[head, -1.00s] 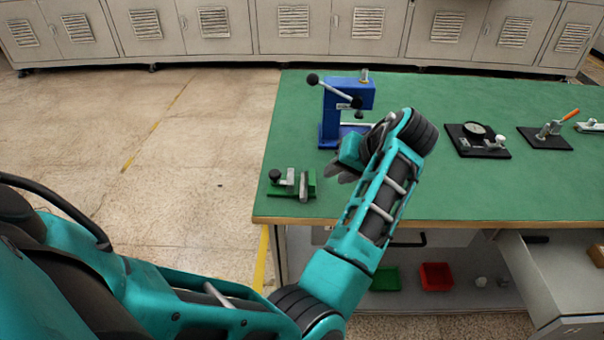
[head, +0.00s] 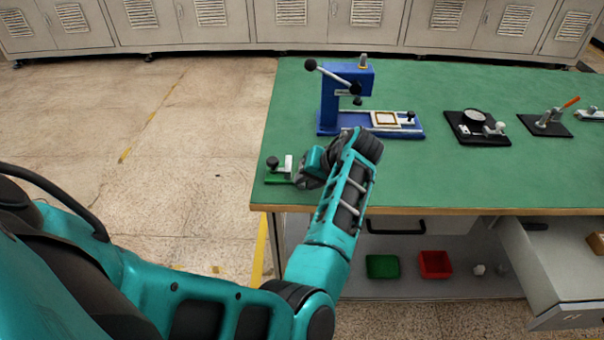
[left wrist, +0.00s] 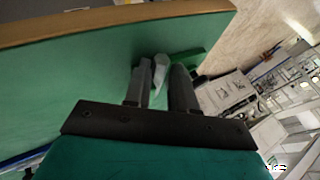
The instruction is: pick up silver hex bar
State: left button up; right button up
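The silver hex bar (left wrist: 161,68) shows in the left wrist view between the two fingers of my left gripper (left wrist: 161,88). The fingers stand apart on either side of it, and I see no clear grip on it. In the head view my left gripper (head: 303,178) is low at the near left corner of the table, just right of the green fixture (head: 276,178). The green fixture also shows beyond the fingers in the left wrist view (left wrist: 187,62). My right gripper is out of view.
The green table (head: 450,180) has a wooden front edge. A blue press (head: 330,105) stands behind my left gripper. Black-based devices (head: 478,128) sit to the right. Green (head: 382,266) and red (head: 435,264) bins lie on the shelf below, beside an open drawer (head: 560,270).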

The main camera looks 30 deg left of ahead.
pick_arm(q)
jog(key=shift+a+f, duration=0.15)
jog(key=shift+f, duration=0.05)
jog(key=shift+c, duration=0.5)
grip_shut()
jog(key=shift+r, duration=0.1)
